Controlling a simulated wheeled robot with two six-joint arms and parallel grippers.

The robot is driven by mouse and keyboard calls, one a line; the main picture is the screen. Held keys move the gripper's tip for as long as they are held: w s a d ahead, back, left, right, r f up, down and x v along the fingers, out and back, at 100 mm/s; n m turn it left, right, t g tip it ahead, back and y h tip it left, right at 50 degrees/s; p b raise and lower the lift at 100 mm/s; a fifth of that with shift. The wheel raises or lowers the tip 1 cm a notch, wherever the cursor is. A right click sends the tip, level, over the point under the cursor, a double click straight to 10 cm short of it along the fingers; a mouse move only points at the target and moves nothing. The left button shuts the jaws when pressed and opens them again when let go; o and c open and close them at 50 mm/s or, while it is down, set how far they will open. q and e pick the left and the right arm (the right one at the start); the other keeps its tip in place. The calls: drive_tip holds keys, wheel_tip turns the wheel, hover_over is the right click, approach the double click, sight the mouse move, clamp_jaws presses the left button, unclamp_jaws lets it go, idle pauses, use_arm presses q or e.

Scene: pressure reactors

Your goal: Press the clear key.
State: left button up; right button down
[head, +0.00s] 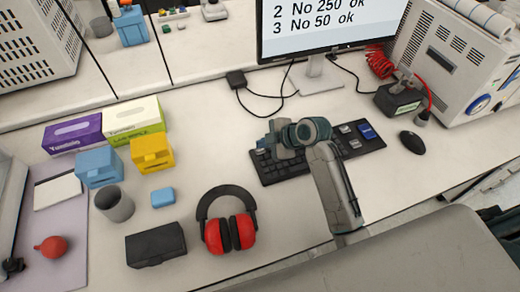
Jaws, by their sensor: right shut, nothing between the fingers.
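A black keyboard (285,172) lies on the white bench below the monitor. At its right end are a few larger grey keys and a blue key (367,130). No key label is legible, so I cannot tell which one is the clear key. My right gripper (264,151) is shut and empty, over the left part of the keyboard. My wrist and forearm cover the keyboard's middle. I cannot tell whether the fingertips touch the keys. My left gripper is not in view.
The monitor (325,22) shows rows ending in "ok". A black mouse (412,142) lies right of the keyboard. Red-cupped ear defenders (229,234), a dark case (155,245) and a grey cup (115,204) stand to the left. Bare bench surrounds the keyboard's left side.

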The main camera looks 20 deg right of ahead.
sight(264, 152)
drive_tip(key=shift+f, duration=0.15)
idle(0.4)
drive_tip(key=shift+f, duration=0.3)
drive_tip(key=shift+f+b, duration=0.3)
drive_tip(key=shift+f, duration=0.05)
idle(0.5)
idle(0.4)
drive_tip(key=shift+r+p, duration=0.75)
drive_tip(key=shift+r, duration=0.05)
wheel_tip(264, 152, up, 5)
drive_tip(key=p, duration=0.4)
